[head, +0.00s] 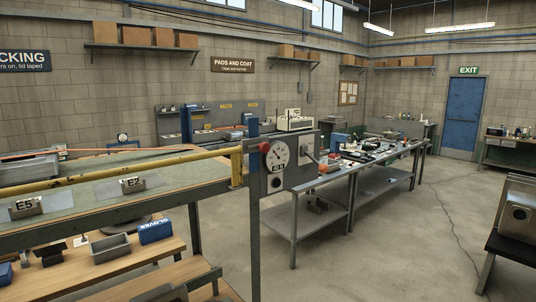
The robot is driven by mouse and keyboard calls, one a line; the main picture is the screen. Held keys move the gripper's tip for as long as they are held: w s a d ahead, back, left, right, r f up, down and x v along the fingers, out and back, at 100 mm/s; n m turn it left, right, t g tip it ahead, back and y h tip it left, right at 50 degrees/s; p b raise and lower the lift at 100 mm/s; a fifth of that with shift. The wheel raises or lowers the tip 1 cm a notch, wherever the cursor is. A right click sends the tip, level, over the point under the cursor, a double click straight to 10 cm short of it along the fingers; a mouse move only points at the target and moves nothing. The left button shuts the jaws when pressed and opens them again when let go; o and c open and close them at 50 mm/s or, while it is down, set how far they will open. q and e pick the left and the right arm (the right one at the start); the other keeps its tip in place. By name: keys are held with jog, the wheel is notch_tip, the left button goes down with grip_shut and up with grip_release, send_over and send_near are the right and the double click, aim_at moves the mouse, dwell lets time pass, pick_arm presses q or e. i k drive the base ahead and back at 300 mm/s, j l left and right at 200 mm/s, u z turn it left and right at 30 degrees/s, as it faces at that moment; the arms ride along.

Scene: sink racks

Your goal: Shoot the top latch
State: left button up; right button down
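I cannot make out a top latch for certain in the head view. A grey control box (304,172) with a round white dial (277,155) and a red button is mounted on a grey post (255,235) near the middle. A short lever (311,156) sticks out from the box's right part. A yellow rail (120,176) runs from the left edge to a yellow upright end piece (236,167) beside the post. Neither of my grippers is in view.
A green-topped bench with tags E5 (25,208) and E2 (133,184) fills the left. A grey tray (111,248) and blue glove box (156,231) sit on a lower wooden shelf. Metal tables (308,215) stand behind the post.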

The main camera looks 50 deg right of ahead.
aim_at(264, 146)
jog(key=z, duration=1.65)
